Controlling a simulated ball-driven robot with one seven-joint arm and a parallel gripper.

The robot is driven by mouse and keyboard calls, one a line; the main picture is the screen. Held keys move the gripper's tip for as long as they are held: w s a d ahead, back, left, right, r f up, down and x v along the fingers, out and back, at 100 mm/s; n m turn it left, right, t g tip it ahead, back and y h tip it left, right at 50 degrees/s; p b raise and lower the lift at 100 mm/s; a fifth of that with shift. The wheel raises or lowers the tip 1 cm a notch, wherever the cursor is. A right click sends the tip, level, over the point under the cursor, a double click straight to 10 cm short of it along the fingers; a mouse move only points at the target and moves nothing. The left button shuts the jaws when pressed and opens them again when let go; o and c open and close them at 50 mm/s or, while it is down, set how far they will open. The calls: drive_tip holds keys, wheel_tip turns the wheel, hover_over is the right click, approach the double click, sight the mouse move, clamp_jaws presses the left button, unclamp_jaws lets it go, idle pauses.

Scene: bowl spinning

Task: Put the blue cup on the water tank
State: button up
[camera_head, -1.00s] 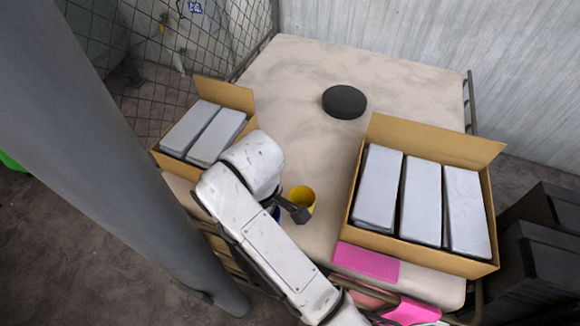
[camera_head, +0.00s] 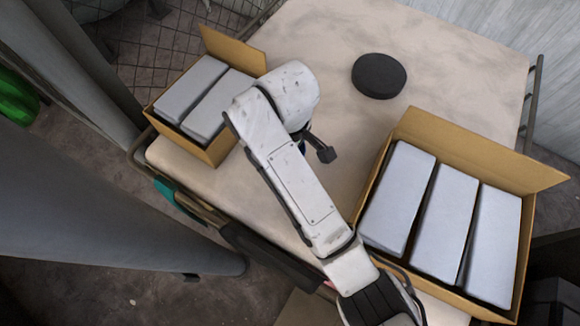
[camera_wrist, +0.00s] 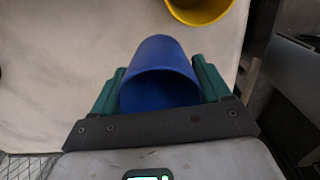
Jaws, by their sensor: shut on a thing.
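In the wrist view, the blue cup (camera_wrist: 160,70) lies between the green fingers of my gripper (camera_wrist: 158,66), which is shut on it. The cup's open mouth faces the wrist camera. In the head view, my white arm hides most of the gripper and cup over the table. I cannot pick out a water tank for certain. A large green rounded object (camera_head: 16,95) stands at the far left edge, partly cut off, and I cannot tell whether it is the tank.
A yellow cup (camera_wrist: 205,12) is beyond the blue cup in the wrist view. On the table (camera_head: 335,35) are a black disc (camera_head: 379,76), a left box (camera_head: 233,48) and a right box (camera_head: 480,152) holding grey blocks. The table's back middle is clear.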

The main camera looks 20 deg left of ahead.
drive_tip(key=shift+s+f, duration=0.1)
drive_tip(key=shift+f, duration=3.2)
drive_tip(key=shift+f, duration=0.15)
drive_tip(key=o, duration=1.1)
drive_tip(key=shift+o, duration=0.2)
wheel_tip(320, 180, up, 11)
drive_tip(key=p, duration=0.3)
drive_tip(key=shift+f+p, duration=0.15)
drive_tip(key=shift+p, duration=0.15)
drive_tip(key=shift+r+p, duration=0.8)
drive_tip(key=shift+r, duration=0.05)
